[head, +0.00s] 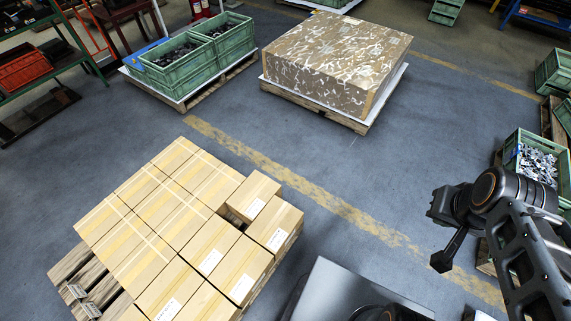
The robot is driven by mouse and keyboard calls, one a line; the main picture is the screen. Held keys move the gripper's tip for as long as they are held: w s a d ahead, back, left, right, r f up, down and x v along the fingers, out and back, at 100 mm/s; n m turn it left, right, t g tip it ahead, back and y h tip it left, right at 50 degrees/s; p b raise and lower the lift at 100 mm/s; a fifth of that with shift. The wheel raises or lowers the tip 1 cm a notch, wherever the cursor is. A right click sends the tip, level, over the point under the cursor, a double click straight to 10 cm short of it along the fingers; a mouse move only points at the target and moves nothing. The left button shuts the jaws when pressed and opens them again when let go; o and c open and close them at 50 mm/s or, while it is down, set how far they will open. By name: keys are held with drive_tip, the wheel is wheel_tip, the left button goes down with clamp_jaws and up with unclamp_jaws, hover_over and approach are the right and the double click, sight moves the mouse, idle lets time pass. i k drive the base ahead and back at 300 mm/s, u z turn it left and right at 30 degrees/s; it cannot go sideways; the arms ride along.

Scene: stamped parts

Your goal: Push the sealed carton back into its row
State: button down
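A sealed tan carton (254,193) with a white label stands at the upper right edge of a stack of like cartons (185,212) in the head view. It sits out of line with its neighbours, and a dark gap shows at its lower left. A labelled carton (276,222) stands beside it. My gripper (441,261) is at the right, well apart from the cartons, pointing down over bare floor. Its fingers show small and dark, so I cannot tell whether they are open or shut. Nothing is visibly held.
The cartons stand on a wooden pallet (71,262). A patterned block (335,55) on a pallet and green crates (185,65) stand behind. A green crate of metal parts (538,160) is at the right. Grey floor with a yellow line (330,208) lies clear between.

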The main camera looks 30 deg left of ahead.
sight(249, 200)
drive_tip(key=i, duration=2.75)
drive_tip(key=u, duration=2.25)
drive_tip(key=i, duration=0.6)
drive_tip(key=u, duration=1.95)
